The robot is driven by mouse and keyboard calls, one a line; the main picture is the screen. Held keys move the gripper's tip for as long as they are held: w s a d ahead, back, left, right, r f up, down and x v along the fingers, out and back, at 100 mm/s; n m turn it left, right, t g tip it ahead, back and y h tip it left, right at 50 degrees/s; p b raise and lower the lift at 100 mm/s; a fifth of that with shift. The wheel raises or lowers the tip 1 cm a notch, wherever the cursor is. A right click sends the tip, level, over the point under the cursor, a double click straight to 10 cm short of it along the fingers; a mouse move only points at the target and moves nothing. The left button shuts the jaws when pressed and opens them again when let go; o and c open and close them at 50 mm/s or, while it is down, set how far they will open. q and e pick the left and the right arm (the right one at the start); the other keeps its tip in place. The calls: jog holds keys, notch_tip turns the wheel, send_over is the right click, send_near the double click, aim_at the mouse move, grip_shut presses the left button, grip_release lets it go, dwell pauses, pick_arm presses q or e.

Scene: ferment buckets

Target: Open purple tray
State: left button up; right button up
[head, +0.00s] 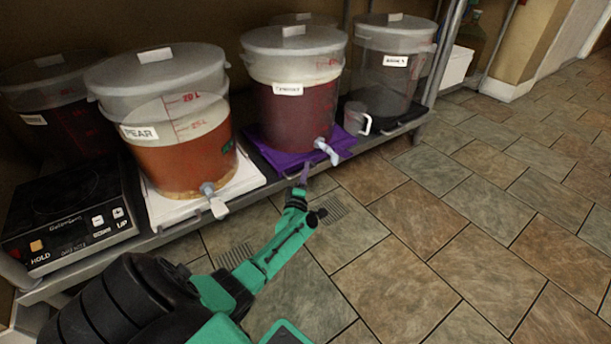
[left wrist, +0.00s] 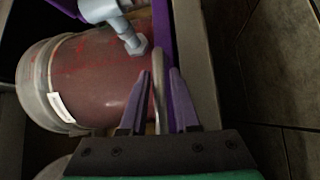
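The purple tray (head: 262,150) lies on the low shelf under the middle bucket (head: 298,115) of dark red liquid. Its purple edge (left wrist: 162,25) shows in the left wrist view. The bucket's grey spigot (head: 326,150) hangs over the tray's front. My left gripper (head: 304,172) is at the tray's front edge, left of the spigot. In the left wrist view my left gripper (left wrist: 161,75) has its fingers apart, with a thin grey strip between them; I cannot tell whether they touch it. My right gripper is not in view.
A PEAR bucket (head: 180,150) stands on a white tray (head: 243,181) to the left, its spigot (head: 214,203) jutting forward. A black hot plate (head: 70,225) is further left. Another bucket (head: 387,75) and a clear cup (head: 357,119) are at right. The tiled floor (head: 450,230) in front is clear.

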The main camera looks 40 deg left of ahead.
pick_arm(q)
grip_shut()
dwell(1.4)
